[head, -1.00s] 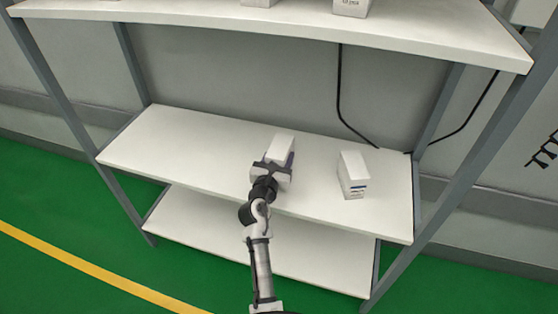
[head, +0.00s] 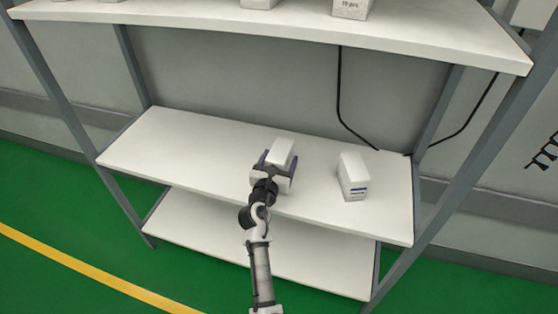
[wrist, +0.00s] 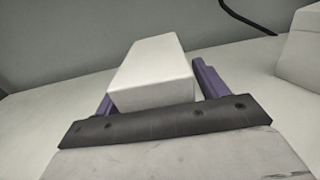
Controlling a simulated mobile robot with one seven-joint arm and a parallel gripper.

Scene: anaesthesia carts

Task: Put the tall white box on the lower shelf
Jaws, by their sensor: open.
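A white box (head: 283,149) stands on the middle shelf (head: 190,145), just beyond my gripper. My gripper (head: 279,159) is open, with its two purple fingers on either side of this box. In the wrist view the box (wrist: 152,72) sits between the spread fingers (wrist: 155,80), with a gap on its right side. A second white box (head: 353,177) with small dark print stands to the right on the same shelf. The wrist view shows part of it at the right edge (wrist: 300,48). I cannot tell for sure which box is the tall one.
The lowest shelf (head: 200,218) is bare where it shows. Boxes stand on the top shelf (head: 430,45), cut off by the frame. Grey posts (head: 405,262) frame the rack. A black cable (head: 340,95) hangs behind. The middle shelf's left part is clear.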

